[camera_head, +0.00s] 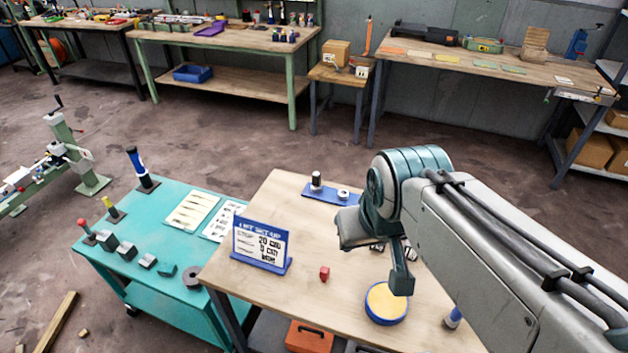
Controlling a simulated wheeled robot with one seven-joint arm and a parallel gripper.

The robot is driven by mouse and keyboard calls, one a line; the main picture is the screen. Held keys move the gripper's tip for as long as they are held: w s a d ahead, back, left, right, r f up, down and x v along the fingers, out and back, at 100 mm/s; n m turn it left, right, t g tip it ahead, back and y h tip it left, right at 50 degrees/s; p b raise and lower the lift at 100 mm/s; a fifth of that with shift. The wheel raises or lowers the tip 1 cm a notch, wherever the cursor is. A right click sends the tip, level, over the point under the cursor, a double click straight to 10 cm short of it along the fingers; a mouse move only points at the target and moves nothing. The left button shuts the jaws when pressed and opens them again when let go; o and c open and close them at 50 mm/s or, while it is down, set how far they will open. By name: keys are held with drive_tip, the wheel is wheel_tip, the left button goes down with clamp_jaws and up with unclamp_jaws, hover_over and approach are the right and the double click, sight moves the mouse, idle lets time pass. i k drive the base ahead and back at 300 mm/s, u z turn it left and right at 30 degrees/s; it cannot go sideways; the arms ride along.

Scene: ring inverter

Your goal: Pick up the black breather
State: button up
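A small dark upright cylinder with a pale top (317,180) stands on the left of a blue plate (328,195) at the back of the wooden table; it may be the black breather, but I cannot be sure. Small dark and metallic pieces (410,252) lie partly hidden behind my wrist, and I cannot tell what they are. My gripper (375,245) hangs over the table's right middle, in front of and to the right of the blue plate. I see nothing held, but the fingers cannot be made out clearly.
A blue-framed sign (262,245), a red block (324,273) and a round blue-rimmed yellow dish (386,302) stand on the wooden table (285,300). A teal cart (150,215) adjoins it at left.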

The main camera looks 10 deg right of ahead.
sight(316, 179)
drive_tip(key=u, duration=1.8)
drive_tip(key=i, duration=0.85)
drive_tip(key=z, duration=3.3)
